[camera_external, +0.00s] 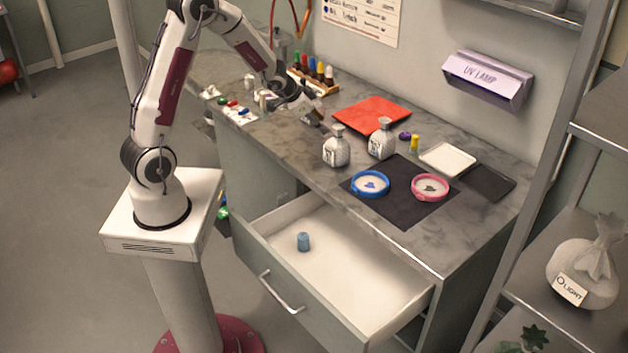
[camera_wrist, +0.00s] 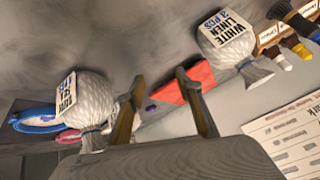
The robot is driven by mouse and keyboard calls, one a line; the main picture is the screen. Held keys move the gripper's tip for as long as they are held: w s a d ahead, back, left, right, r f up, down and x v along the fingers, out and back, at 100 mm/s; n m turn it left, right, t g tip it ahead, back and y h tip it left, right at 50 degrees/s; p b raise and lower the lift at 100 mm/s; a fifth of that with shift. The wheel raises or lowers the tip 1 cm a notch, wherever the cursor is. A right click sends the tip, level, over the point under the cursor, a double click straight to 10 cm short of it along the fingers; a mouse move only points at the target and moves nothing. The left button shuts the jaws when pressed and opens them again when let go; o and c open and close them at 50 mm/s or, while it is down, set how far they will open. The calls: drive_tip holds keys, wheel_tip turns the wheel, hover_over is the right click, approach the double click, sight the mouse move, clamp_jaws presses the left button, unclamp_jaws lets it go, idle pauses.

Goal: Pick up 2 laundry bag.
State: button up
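Two small white tied bags stand on the counter in the external view, the nearer bag (camera_external: 336,151) and the farther bag (camera_external: 381,142). My gripper (camera_external: 315,117) is above the counter, left of both bags. In the wrist view its two fingers (camera_wrist: 160,80) are spread apart with nothing between them. A larger tied bag (camera_external: 585,275) with a label ending in LIGHT sits on the right shelf.
A red sheet (camera_external: 371,115) lies behind the bags. A blue ring dish (camera_external: 370,184) and a pink ring dish (camera_external: 431,187) rest on a dark mat (camera_external: 403,213). A bottle rack (camera_external: 313,79) stands at the back. An open drawer (camera_external: 345,262) holds a blue item.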

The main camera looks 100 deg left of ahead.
sight(383, 138)
drive_tip(key=w, duration=0.1)
drive_tip(key=w+a+f+t, duration=0.1)
drive_tip(key=w, duration=0.1)
drive_tip(key=w+a+t, duration=0.1)
drive_tip(key=shift+w+f+m+h, duration=0.15)
drive_tip(key=shift+f+m+h, duration=0.15)
drive_tip(key=shift+m, duration=0.1)
drive_tip(key=w, duration=0.1)
drive_tip(key=w+t, duration=0.1)
drive_tip(key=w+t+h, duration=0.1)
drive_tip(key=shift+d+r+m, duration=0.35)
drive_tip(key=shift+d+m, duration=0.05)
drive_tip(key=w+d+r+m+t+h, duration=0.1)
drive_tip(key=w+d+r+t+h, duration=0.2)
drive_tip(key=w+d+r, duration=0.3)
drive_tip(key=shift+r+m+t, duration=0.4)
drive_tip(key=shift+r+t, duration=0.05)
drive_tip(key=shift+t, duration=0.05)
drive_tip(key=shift+x, duration=1.35)
drive_tip(key=shift+w, duration=0.1)
